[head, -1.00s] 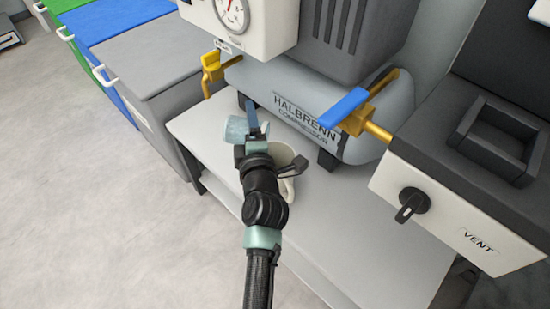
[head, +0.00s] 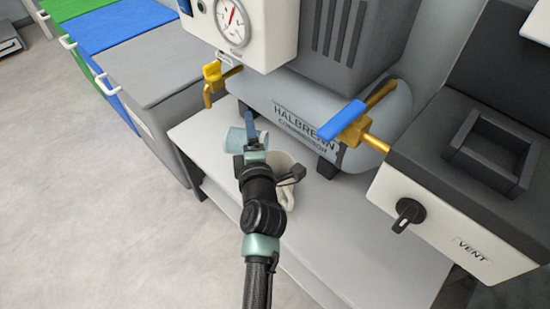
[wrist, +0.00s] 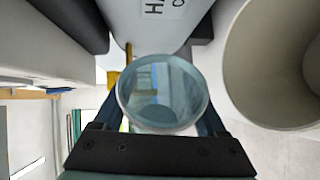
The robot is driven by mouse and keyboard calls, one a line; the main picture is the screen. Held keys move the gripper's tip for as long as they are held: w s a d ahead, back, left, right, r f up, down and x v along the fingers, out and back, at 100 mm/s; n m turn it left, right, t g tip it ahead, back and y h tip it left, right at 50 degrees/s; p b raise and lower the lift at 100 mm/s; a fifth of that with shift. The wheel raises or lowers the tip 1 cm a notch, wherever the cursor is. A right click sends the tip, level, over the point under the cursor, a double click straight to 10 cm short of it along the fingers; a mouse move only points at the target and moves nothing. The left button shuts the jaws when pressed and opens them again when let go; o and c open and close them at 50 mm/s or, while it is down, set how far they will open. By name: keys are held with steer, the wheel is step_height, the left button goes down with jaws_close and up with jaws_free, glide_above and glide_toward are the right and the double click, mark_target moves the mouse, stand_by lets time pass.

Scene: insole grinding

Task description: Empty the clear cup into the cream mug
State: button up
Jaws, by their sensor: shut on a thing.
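The clear cup (head: 235,141) is bluish and see-through. It is held above the grey bench, up and left of the cream mug in the head view. My gripper (head: 250,130) is shut on it, with a blue finger showing at its side. In the wrist view the cup (wrist: 163,95) sits between the two fingers, its round rim facing the camera. Its contents cannot be made out. The cream mug (head: 287,196) stands on the bench, partly hidden by my wrist. In the wrist view the mug (wrist: 245,70) is close at the right, apart from the cup, its wide mouth showing.
The grey compressor tank (head: 285,105) lies behind the cup, with a yellow valve (head: 212,78) and a blue-handled valve (head: 345,122). The vent box (head: 440,215) stands at the right. The bench (head: 345,235) is clear in front. Bins (head: 150,75) stand at the left.

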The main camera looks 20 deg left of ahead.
steer(key=a+n+p, duration=0.1)
steer(key=p, duration=0.3)
steer(key=a+n+h+p, duration=0.1)
steer(key=n+p, duration=0.1)
steer(key=p, duration=0.2)
steer(key=shift+s+r+g+p, duration=0.2)
steer(key=shift+r+g+p, duration=0.1)
steer(key=shift+f+h, duration=0.15)
steer(key=shift+h, duration=0.25)
steer(key=shift+f+n+p, duration=0.2)
steer(key=shift+n+p, duration=0.4)
steer(key=shift+p, duration=0.45)
steer(key=n+h+p, duration=0.1)
steer(key=p, duration=0.2)
steer(key=shift+r, duration=0.2)
steer(key=shift+p, duration=0.45)
